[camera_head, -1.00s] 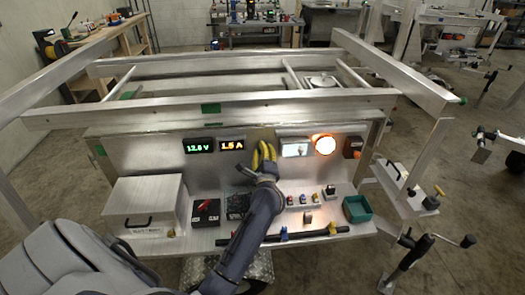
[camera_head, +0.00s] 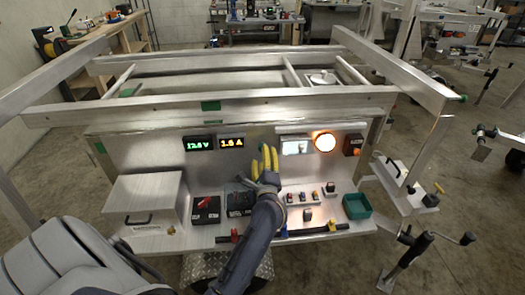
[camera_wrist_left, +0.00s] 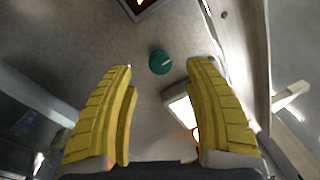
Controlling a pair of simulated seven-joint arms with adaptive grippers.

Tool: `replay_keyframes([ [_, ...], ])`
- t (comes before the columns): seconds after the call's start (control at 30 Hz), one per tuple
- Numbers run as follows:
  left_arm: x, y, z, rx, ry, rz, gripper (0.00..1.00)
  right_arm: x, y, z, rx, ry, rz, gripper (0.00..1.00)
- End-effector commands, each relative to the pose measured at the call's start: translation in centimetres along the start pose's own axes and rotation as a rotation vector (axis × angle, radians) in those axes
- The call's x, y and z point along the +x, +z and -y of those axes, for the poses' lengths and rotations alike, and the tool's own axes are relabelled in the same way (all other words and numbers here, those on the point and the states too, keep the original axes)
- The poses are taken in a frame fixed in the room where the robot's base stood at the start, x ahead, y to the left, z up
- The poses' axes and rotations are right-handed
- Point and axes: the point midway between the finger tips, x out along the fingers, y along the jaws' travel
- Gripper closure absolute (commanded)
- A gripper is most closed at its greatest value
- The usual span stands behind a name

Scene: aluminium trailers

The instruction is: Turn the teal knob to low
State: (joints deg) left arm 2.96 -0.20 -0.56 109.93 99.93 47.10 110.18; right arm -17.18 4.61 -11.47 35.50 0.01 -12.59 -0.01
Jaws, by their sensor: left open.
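The teal knob (camera_wrist_left: 161,62) is a small round dial with a light pointer mark, on the grey panel in the left wrist view. It lies ahead of my left gripper (camera_wrist_left: 160,85), between the lines of its two yellow fingers and apart from them. The fingers are spread with nothing between them. In the head view my left gripper (camera_head: 265,160) is in front of the upright panel (camera_head: 165,160), between the amber display and the white-lit box. The knob is hidden there behind the gripper. My right gripper is not in view.
A green display (camera_head: 198,144) and an amber display (camera_head: 232,143) are left of the gripper. A lit box (camera_head: 296,147) and a glowing orange lamp (camera_head: 325,143) are right. The shelf below holds a metal case (camera_head: 143,200), small switches and a green bin (camera_head: 357,207).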

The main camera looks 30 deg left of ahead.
Motion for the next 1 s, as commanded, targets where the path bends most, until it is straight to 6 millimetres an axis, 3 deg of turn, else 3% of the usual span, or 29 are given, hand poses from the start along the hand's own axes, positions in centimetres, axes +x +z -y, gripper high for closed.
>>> replay_keyframes([
  [0.2,-3.6,0.0,-0.1,0.000,0.002,0.000,0.48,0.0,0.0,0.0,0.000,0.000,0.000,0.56],
  [0.4,-5.7,0.0,0.0,0.000,0.000,0.000,0.48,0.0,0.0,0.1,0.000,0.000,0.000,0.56],
  [1.0,-6.6,0.0,0.0,0.000,0.000,0.001,0.48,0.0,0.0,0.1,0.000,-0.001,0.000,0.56],
])
